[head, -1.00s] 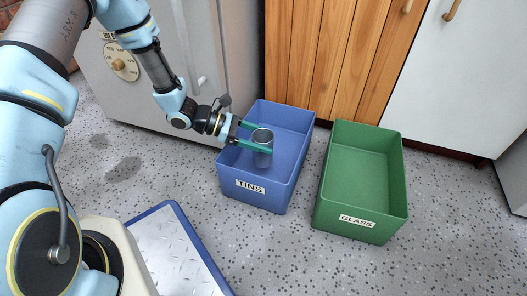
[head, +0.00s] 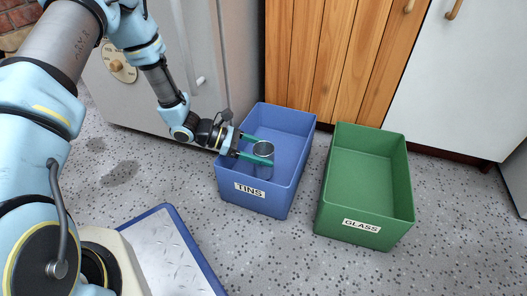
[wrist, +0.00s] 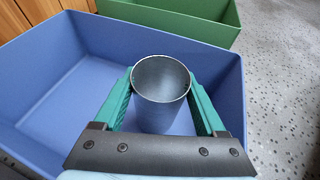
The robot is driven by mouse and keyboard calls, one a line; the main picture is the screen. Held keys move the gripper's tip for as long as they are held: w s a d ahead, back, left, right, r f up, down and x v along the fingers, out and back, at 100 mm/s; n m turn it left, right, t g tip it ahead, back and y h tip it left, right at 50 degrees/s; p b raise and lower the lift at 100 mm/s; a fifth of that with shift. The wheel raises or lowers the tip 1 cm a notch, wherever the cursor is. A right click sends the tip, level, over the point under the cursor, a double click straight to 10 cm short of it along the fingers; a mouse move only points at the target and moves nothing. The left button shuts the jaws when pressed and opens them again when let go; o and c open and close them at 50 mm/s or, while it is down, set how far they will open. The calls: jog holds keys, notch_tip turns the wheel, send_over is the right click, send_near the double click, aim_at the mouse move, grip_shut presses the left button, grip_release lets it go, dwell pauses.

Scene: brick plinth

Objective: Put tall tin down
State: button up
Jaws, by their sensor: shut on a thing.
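The tall tin (head: 263,163) is a plain grey metal cylinder, upright, with its open top facing up. My gripper (head: 262,151) is shut on it, one green finger on each side. The wrist view also shows the tin (wrist: 160,84) between the fingers (wrist: 160,100). The tin is inside the blue crate labelled TINS (head: 233,178), near its front wall, with its rim at about the crate's rim height. The tin's base is hidden in the head view, so I cannot tell whether it touches the crate floor. The wrist view shows bare blue floor (wrist: 80,100) beside it.
A green crate labelled GLASS (head: 362,224) stands just right of the blue one, empty. Behind are a wooden cupboard door (head: 315,60), a white cabinet (head: 465,80) and a grey appliance (head: 215,50). The speckled floor (head: 290,260) in front is clear.

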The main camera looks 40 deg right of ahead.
jog(key=o, duration=0.9)
jog(key=shift+f, duration=0.25)
jog(key=o, duration=0.4)
jog(key=shift+a+f, duration=0.1)
jog(key=shift+f, duration=0.05)
jog(key=shift+r, duration=0.35)
jog(key=r+p+v, duration=0.1)
jog(key=p+v, duration=0.4)
jog(key=v, duration=0.7)
jog(key=a+r+m+t+y, duration=0.3)
jog(key=a+r, duration=0.3)
jog(key=a, duration=0.5)
jog(key=w+a+r+m+t+y, duration=0.1)
jog(key=a+r+m+t+y, duration=0.2)
jog(key=a+r, duration=0.4)
jog(key=w+a+r+m+t+y, duration=0.1)
jog(key=a+r+m+t+y, duration=0.3)
jog(key=a, duration=1)
notch_tip(320, 180, up, 3)
jog(key=shift+a+r+m+t, duration=0.2)
jog(key=shift+a+m+t, duration=0.1)
jog(key=shift+a+m, duration=0.1)
